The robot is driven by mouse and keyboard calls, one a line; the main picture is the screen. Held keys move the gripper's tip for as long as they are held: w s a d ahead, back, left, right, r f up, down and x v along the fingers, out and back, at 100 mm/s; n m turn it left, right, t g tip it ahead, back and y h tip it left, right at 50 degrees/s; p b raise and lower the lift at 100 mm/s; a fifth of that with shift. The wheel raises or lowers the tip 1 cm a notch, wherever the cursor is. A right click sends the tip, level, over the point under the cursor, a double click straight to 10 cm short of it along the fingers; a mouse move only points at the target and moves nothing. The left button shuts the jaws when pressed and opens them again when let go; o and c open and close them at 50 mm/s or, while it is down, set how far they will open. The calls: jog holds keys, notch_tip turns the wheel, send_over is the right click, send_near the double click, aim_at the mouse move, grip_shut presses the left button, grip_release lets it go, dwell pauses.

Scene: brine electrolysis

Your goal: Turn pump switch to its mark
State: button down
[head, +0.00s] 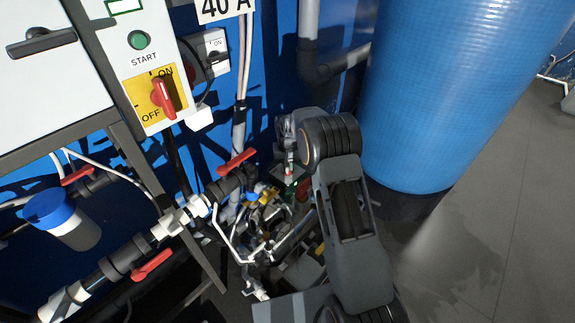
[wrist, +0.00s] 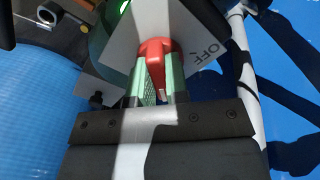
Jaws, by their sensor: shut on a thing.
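The pump switch shows in the wrist view as a red knob (wrist: 155,48) on a pale plate (wrist: 195,25). No mark can be made out. In the head view my arm reaches down past the pipes, and the switch is too small and hidden to read.
At the left in the head view, a yellow ON/OFF plate carries another red switch (head: 163,98) below a green START button (head: 138,40). Pipes with red-handled valves (head: 237,162) run low beside my arm. A big blue tank (head: 455,90) stands right. Grey floor (head: 500,230) is clear.

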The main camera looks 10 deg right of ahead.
jog(key=shift+m, duration=0.5)
jog(key=c, duration=1.1)
grip_release()
jog(key=shift+r, duration=0.1)
notch_tip(320, 180, up, 14)
jog(key=shift+f+p, duration=0.15)
jog(key=shift+p, duration=0.5)
